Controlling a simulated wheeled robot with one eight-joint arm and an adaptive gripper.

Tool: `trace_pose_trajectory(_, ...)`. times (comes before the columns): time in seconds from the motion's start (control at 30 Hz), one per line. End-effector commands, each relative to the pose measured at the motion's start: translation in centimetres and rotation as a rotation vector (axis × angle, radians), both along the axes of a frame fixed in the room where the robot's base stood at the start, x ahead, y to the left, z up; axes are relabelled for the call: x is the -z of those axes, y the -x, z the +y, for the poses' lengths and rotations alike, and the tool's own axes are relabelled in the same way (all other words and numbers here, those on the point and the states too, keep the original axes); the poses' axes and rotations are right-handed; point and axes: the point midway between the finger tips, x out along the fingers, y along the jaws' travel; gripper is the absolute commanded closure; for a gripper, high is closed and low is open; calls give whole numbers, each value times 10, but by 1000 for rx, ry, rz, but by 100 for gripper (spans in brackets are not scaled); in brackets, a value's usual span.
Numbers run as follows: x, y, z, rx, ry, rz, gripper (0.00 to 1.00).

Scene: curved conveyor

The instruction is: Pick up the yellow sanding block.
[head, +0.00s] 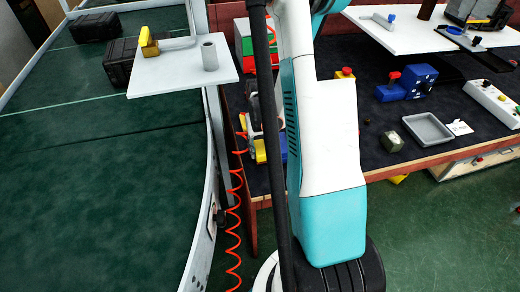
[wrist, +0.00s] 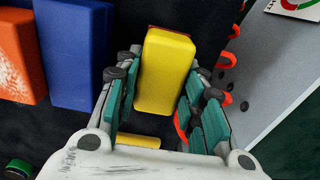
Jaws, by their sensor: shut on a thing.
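The yellow sanding block (wrist: 165,72) is upright in the picture between the two fingers of my gripper (wrist: 157,100) in the wrist view. The gripper is shut on it, with teal pads on its left and right sides. Whether the block touches the surface below is not clear. In the head view my gripper is small and partly hidden behind my arm and a dark pole. Yellow patches (head: 260,151) show near it there, and I cannot tell which is the held block.
A blue block (wrist: 76,52) and an orange block (wrist: 20,55) stand left of the gripper. A red coiled hose (head: 236,215) hangs at the bench edge beside the green conveyor (head: 100,200). A white shelf (head: 180,88) holds a grey cylinder (head: 209,56) and a yellow object (head: 148,43).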

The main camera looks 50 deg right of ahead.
Motion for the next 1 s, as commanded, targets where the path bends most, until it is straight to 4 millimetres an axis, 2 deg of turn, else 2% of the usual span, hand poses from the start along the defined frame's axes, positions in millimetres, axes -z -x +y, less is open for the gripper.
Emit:
trace_pose_trajectory(0.17,-33,1,0,0,0,0,89)
trace_pose_trajectory(0.4,-100,1,1,0,0,0,89)
trace_pose_trajectory(0.6,-149,1,0,0,0,0,89)
trace_pose_trajectory(0.8,-178,0,0,0,0,0,89)
trace_pose_trajectory(1.0,-189,0,0,0,0,0,89)
